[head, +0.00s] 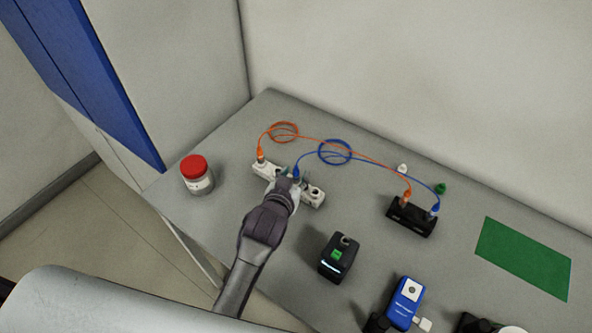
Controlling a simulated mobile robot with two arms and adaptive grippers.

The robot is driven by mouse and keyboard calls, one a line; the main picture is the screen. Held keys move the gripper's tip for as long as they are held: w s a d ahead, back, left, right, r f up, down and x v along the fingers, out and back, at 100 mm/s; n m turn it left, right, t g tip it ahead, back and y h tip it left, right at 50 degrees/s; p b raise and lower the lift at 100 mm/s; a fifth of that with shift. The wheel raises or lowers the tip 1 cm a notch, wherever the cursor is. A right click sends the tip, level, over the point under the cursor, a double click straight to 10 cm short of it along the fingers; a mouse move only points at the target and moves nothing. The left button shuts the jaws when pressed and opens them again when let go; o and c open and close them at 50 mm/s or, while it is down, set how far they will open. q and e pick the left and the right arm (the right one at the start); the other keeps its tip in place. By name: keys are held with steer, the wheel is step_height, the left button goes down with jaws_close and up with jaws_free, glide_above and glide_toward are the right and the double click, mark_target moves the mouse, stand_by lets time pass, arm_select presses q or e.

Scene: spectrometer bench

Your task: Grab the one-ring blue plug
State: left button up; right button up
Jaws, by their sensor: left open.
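A blue plug (296,173) stands at the white socket strip (265,170), at the left end of the blue cable. Another blue plug (435,208) sits at the black socket block (410,218), at the cable's right end. Ring marks on either plug are too small to make out. My left gripper (288,182) is open, pointing away from me over the middle of the white strip, close to the left blue plug. It hides part of the strip, and I cannot tell whether it touches the plug. My right gripper is not seen.
Orange plugs (260,155) (407,194) stand beside the blue ones, their coiled cables behind. A red-lidded jar (197,174) is left. A black device (339,257), a blue device (405,302) and a green mat (523,258) lie nearer or right. White (402,168) and green (440,188) pieces stand behind the block.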

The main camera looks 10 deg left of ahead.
arm_select(q)
steer(key=shift+x, duration=0.95)
steer(key=shift+w, duration=0.1)
steer(key=shift+c, duration=1.2)
jaws_close()
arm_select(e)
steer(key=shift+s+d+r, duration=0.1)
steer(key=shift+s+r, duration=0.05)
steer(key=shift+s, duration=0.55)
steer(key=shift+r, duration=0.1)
